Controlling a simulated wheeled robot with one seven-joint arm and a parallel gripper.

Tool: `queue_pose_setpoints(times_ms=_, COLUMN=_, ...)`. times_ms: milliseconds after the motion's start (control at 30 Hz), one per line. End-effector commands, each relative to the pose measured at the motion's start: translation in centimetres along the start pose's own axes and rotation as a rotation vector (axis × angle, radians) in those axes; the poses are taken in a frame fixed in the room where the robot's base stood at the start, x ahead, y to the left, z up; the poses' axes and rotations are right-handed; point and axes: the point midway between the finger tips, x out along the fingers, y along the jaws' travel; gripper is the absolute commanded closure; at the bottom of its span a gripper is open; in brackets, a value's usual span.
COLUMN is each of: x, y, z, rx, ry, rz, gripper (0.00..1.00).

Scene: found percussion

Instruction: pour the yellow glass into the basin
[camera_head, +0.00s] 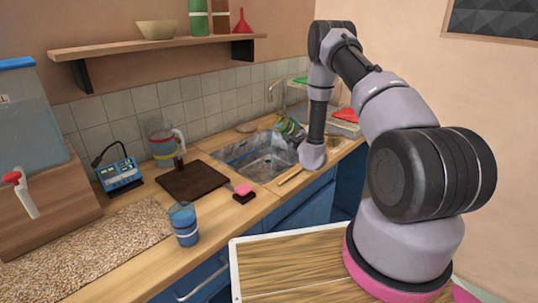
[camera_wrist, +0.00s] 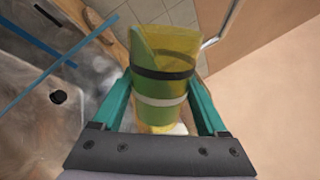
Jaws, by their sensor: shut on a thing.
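My gripper (camera_head: 291,129) is at the back right of the basin (camera_head: 250,160), near its rim. In the wrist view its two teal fingers (camera_wrist: 158,88) are shut on the yellow glass (camera_wrist: 165,62), a see-through yellow-green cup with a dark band and a white band. The glass looks tilted in the head view, where it is small and partly hidden by the fingers. I cannot tell how much is in it. The metal basin with its dark drain shows at the left of the wrist view (camera_wrist: 35,125); I see no stream falling into it.
A tap (camera_head: 272,90) stands behind the basin. A dish rack (camera_head: 343,122) with red and green things is to the right.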

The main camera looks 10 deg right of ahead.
Motion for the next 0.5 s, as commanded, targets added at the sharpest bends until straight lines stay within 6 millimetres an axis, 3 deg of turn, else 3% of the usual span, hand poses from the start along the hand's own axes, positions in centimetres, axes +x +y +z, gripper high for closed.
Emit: queue_pose_setpoints(times_ms=500, x=0.04, y=0.00, z=-0.05, rx=-0.056, ry=-0.009, rz=-0.001, gripper=1.00)
